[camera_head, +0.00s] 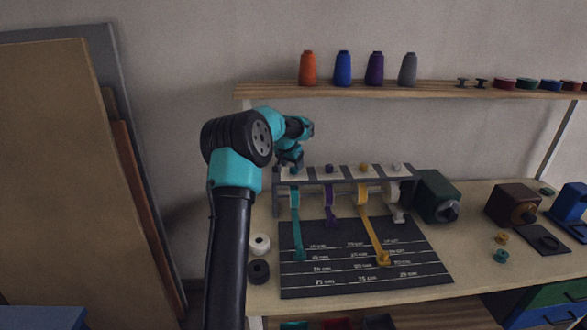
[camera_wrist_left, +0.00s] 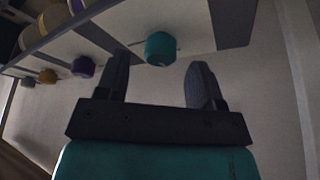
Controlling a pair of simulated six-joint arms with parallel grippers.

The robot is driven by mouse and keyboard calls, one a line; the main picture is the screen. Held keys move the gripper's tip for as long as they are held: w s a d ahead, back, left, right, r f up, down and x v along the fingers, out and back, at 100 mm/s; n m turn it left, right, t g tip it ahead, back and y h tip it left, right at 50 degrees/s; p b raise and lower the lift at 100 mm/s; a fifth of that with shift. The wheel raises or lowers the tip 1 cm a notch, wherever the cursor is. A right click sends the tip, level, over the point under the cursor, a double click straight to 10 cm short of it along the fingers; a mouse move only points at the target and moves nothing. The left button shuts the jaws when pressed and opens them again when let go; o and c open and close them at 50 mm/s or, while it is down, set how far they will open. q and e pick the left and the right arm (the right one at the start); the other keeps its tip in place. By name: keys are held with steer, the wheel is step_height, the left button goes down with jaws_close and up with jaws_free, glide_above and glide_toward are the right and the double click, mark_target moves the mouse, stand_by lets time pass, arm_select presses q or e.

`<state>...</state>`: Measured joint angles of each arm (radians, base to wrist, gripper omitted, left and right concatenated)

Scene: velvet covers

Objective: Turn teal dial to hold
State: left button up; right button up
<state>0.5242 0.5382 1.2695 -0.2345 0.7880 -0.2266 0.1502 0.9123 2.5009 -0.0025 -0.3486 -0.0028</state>
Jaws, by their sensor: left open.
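The teal dial (camera_wrist_left: 160,48) is a small round knob on a pale panel of the rack, seen in the left wrist view. My left gripper (camera_wrist_left: 158,80) is open, with one finger to each side of the line to the dial. I cannot tell whether either finger touches it. In the head view my left gripper (camera_head: 290,158) is at the rack's left end and largely hides the teal dial. A teal strap (camera_head: 297,228) hangs below that place. My right gripper is not in view.
Purple (camera_head: 329,169), yellow (camera_head: 363,168) and pale (camera_head: 396,167) knobs sit along the rack to the right. A dark lettered mat (camera_head: 425,270) lies in front. A shelf (camera_head: 430,89) with cones is above. A dark green box (camera_head: 436,197) stands right of the rack.

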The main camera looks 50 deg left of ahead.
arm_select(q)
steer(key=shift+x, duration=1.3)
steer(key=shift+c, duration=0.3)
steer(key=c, duration=0.9)
steer(key=shift+o, duration=0.2)
